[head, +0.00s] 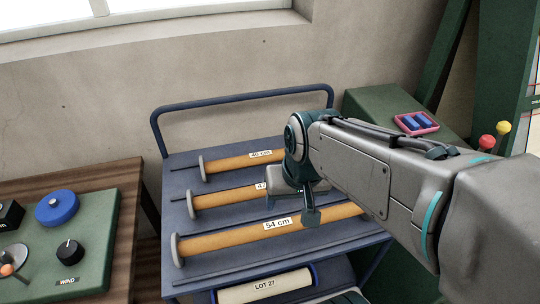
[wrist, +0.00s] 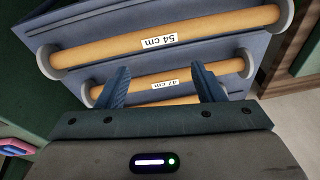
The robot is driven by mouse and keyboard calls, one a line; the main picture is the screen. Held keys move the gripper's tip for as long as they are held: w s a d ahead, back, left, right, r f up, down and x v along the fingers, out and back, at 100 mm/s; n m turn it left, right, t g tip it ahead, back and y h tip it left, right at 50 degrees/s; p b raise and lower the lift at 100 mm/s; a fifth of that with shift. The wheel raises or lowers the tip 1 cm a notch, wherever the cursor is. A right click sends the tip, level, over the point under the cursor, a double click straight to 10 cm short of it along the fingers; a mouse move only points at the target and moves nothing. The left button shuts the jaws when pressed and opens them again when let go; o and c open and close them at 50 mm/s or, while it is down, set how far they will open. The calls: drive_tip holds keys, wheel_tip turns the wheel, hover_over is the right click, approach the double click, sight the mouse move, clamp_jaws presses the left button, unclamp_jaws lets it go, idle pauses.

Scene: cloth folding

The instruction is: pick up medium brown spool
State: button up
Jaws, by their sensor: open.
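Three brown spools with grey end discs lie across a blue cart. The medium spool (head: 226,196) is the middle one, labelled 47 cm in the wrist view (wrist: 135,90). In the head view my gripper covers its right part and some of its label. My gripper (wrist: 159,68) is open and empty. Its two fingers stand apart over the medium spool, on either side of its label. I cannot tell how far above the spool the fingertips are.
The 54 cm spool (head: 244,238) lies in front and the 40 cm spool (head: 232,164) behind. The cart (head: 180,165) has a raised rear handle. A roll marked LOT 27 (head: 264,286) sits lower in front. A wooden bench (head: 125,200) stands left, a green cabinet (head: 375,103) right.

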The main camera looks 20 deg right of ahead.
drive_tip(key=w+f+m+g+p, duration=0.1)
drive_tip(key=w+f+m+p, duration=0.2)
drive_tip(key=w+m, duration=0.55)
drive_tip(key=w+f+m+p, duration=0.2)
drive_tip(key=w+f+m, duration=0.2)
drive_tip(key=w+m, duration=0.45)
drive_tip(key=shift+h, duration=0.3)
drive_tip(key=f, duration=0.2)
drive_tip(key=w+f+b, duration=0.1)
drive_tip(key=f, duration=0.2)
drive_tip(key=f+b, duration=0.1)
drive_tip(key=f, duration=0.1)
drive_tip(key=shift+w+f, duration=0.15)
drive_tip(key=shift+w, duration=0.2)
drive_tip(key=shift+w+d+f+b, duration=0.1)
drive_tip(key=shift+f+b, duration=0.05)
drive_tip(key=shift+f, duration=0.75)
drive_tip(key=shift+w+d+f+b, duration=0.1)
drive_tip(key=shift+w+d+f, duration=0.05)
drive_tip(key=shift+f, duration=0.75)
drive_tip(key=shift+w+d+f+b, duration=0.1)
drive_tip(key=shift+f+b, duration=0.05)
drive_tip(key=shift+f, duration=0.75)
drive_tip(key=c, duration=1.2)
drive_tip(key=shift+r, duration=0.1)
